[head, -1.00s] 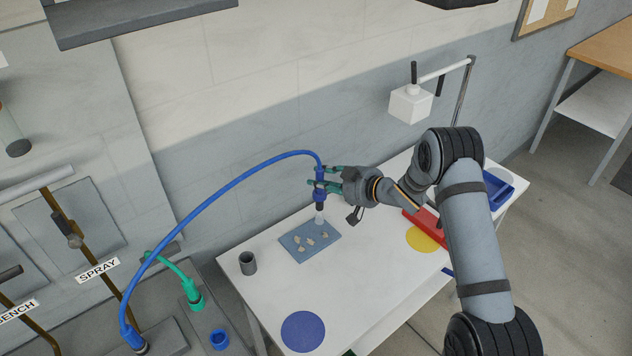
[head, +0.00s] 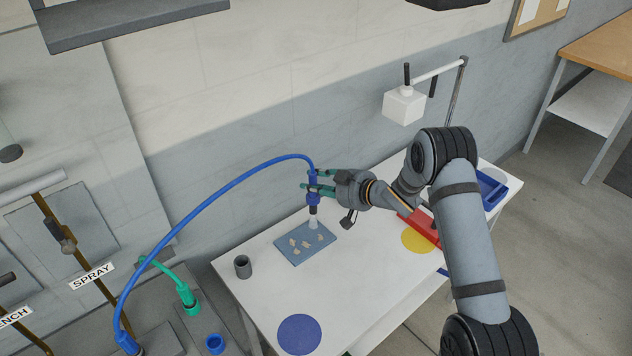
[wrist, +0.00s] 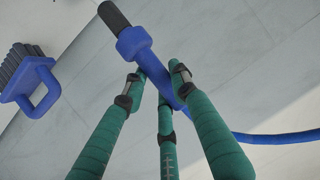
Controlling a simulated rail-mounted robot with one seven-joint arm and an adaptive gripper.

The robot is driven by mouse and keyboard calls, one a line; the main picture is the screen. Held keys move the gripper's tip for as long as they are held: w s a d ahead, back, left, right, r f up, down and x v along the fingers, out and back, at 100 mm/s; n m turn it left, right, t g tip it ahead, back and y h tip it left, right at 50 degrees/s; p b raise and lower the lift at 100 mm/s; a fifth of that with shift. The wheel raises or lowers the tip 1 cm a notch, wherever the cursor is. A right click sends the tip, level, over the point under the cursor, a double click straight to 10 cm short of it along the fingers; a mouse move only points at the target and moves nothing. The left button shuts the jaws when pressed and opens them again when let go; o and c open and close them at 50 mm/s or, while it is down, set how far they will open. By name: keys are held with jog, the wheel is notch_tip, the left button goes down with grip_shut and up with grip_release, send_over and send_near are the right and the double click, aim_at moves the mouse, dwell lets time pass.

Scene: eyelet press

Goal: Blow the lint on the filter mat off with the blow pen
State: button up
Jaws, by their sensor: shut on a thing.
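The pen (wrist: 137,45) also shows in the wrist view between the green fingers of my gripper (wrist: 162,92). The filter mat (head: 288,254) is a blue-grey square on the white table. Several beige bits of lint (head: 306,244) lie on it. The pen's tip is over the mat's far right part; I cannot tell its exact height.
A grey cup (head: 243,267) stands left of the mat. A blue disc (head: 299,334), a yellow disc (head: 417,238), a red item (head: 427,223) and a blue tray (head: 492,187) are on the white table (head: 365,275). The blue hose (head: 195,231) arcs down to the left. A white lamp (head: 405,105) stands behind.

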jog(key=s+a+b, duration=0.5)
jog(key=s, duration=0.5)
jog(key=shift+r, duration=0.45)
dwell(0.6)
jog(key=w+d+p, duration=0.1)
jog(key=w+d, duration=0.4)
jog(key=d, duration=0.2)
dwell(0.3)
jog(key=shift+a, duration=0.1)
dwell(0.8)
notch_tip(320, 180, up, 7)
jog(key=p, duration=0.5)
dwell(0.4)
